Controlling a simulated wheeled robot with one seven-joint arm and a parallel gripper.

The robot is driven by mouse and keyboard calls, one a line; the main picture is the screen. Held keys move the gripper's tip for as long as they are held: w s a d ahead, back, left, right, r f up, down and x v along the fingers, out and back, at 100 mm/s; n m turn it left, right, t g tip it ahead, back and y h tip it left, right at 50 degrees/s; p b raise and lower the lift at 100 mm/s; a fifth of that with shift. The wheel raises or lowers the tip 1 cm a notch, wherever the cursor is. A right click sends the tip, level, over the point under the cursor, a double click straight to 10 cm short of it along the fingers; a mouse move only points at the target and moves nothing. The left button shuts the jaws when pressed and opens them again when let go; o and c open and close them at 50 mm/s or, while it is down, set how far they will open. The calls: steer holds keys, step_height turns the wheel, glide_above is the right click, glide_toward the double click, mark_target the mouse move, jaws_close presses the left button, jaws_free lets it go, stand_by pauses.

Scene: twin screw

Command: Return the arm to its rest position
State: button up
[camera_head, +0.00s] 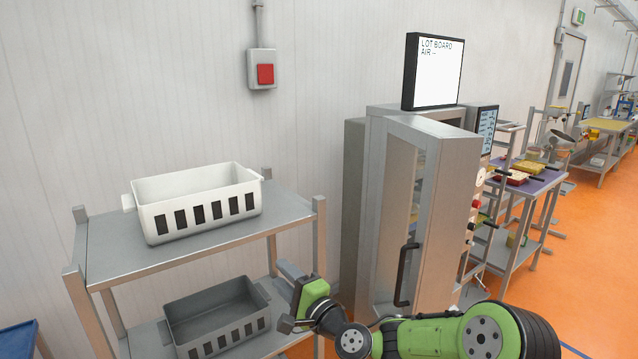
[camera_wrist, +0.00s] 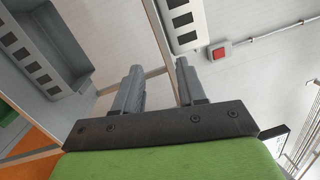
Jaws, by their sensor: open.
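My arm is green and black and reaches in from the lower right of the head view. My gripper (camera_head: 289,297) is in front of the right side of a metal shelf rack, near the lower crate's height. In the wrist view its two grey fingers (camera_wrist: 157,85) stand apart with nothing between them, so it is open and empty. In the head view the fingers are small and partly hidden by the wrist.
A white crate (camera_head: 205,218) sits on the rack's top shelf (camera_head: 120,258). A grey crate (camera_head: 218,341) sits on the lower shelf. A metal cabinet (camera_head: 440,220) with its door open stands right of the rack, close to my arm. A red button box (camera_head: 265,74) is on the wall.

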steer(key=s+d+f+n+g+h, duration=0.15)
steer(key=s+n+g+h, duration=0.35)
steer(key=s+n, duration=0.55)
steer(key=s+d+g+h, duration=0.2)
steer(key=s+d+h, duration=0.1)
steer(key=s+d, duration=0.7)
steer(key=s+d+n+g+h, duration=0.1)
steer(key=s+d+h, duration=0.3)
steer(key=s+d, duration=0.6)
steer(key=s, duration=0.6)
steer(key=shift+d+r+g+h, duration=0.2)
steer(key=shift+g+h, duration=0.1)
steer(key=shift+g, duration=0.1)
